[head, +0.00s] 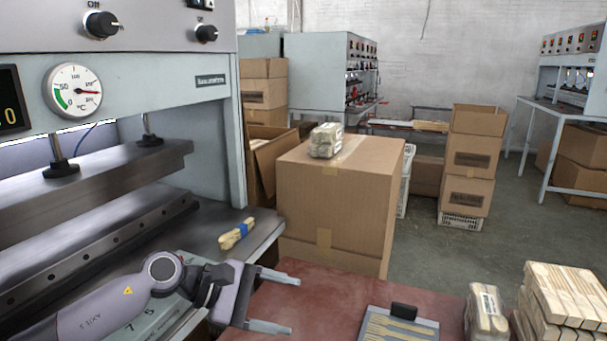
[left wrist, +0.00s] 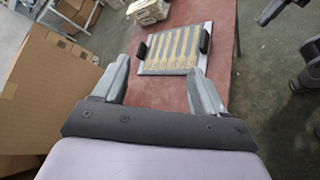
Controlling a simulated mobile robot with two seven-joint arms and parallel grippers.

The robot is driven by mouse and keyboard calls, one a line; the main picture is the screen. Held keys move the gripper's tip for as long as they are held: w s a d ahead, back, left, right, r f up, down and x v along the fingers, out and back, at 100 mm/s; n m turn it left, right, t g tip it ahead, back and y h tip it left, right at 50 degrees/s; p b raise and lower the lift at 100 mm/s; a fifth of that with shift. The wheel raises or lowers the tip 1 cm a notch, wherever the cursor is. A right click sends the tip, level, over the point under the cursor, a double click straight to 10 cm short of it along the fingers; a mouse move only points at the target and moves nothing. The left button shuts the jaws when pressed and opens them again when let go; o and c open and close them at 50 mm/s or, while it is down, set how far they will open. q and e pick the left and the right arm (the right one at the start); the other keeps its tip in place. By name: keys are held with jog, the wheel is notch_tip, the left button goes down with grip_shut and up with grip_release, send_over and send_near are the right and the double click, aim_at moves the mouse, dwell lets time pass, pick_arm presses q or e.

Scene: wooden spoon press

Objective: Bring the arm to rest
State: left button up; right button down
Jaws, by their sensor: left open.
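My left arm comes in from the lower left in the head view. Its gripper (head: 286,304) is open and empty, over the near left part of the red table (head: 325,290). In the left wrist view the two fingers of this gripper (left wrist: 163,88) are spread wide with only red table top between them. A tray (head: 368,335) with wooden spoons laid in a row stands on the table to the right of the gripper. The tray (left wrist: 147,65) also shows beyond the fingers in the left wrist view.
The press (head: 110,190) fills the left side, with a blue-banded spoon bundle (head: 237,233) on its ledge. A large carton (head: 340,190) stands behind the table with a wrapped bundle (head: 326,140) on top. Spoon stacks (head: 565,300) stand at the right.

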pick_arm(q)
jog(key=s+d+r+n+t+h, duration=0.25)
jog(key=r+n+t+h, duration=0.5)
jog(key=n, duration=0.85)
jog(key=s+a+f+n+t+y, duration=0.15)
jog(key=a+f+n+y, duration=0.35)
jog(key=n, duration=0.5)
jog(key=a+f+n+t+y, duration=0.3)
jog(key=a+n+y, duration=0.2)
jog(key=n+y, duration=0.4)
jog(key=s+a+f+n+t+y, duration=0.15)
jog(key=a+f+n+y, duration=0.3)
jog(key=n, duration=0.65)
jog(key=s+a+f+n+g+y, duration=0.15)
jog(key=s+f+n+g, duration=0.25)
jog(key=s, duration=0.4)
jog(key=s+a+f+n+g, duration=0.3)
jog(key=s+f+n+g, duration=0.15)
jog(key=s, duration=0.35)
jog(key=s+a+f+n+g, duration=0.2)
jog(key=s+f+n+g, duration=0.25)
jog(key=s, duration=0.35)
jog(key=w+d+f+t+h, duration=0.1)
jog(key=w+d+f+t, duration=0.1)
jog(key=w+f+t, duration=0.4)
jog(key=shift+w+d+f+t+h+p, duration=0.25)
jog(key=shift+w+f+t+h+p, duration=0.15)
jog(key=shift+f+t, duration=0.7)
